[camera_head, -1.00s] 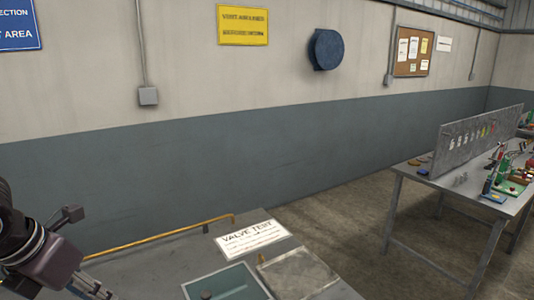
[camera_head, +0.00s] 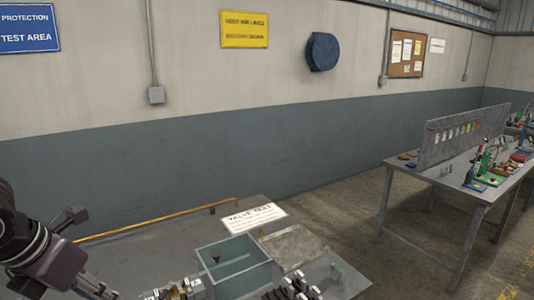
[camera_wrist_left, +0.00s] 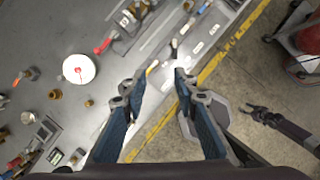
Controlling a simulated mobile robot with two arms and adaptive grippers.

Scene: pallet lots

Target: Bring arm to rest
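My left arm enters the head view at the lower left, and part of its gripper (camera_head: 98,291) shows at the bottom edge. In the left wrist view, my left gripper (camera_wrist_left: 158,78) has its two blue-lined fingers spread apart with nothing between them. It is over the edge of a grey bench (camera_wrist_left: 60,110), and the floor shows beside it. A smaller dark gripper (camera_wrist_left: 255,112), which looks like my right one, hangs over the floor in the left wrist view; its finger opening is unclear.
A grey-green bin (camera_head: 235,264) and a valve test sign (camera_head: 250,218) are on the bench, with metal fittings (camera_head: 180,291) in front. A white disc (camera_wrist_left: 79,69) shows in the wrist view. A second table (camera_head: 455,185) stands right, across clear floor.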

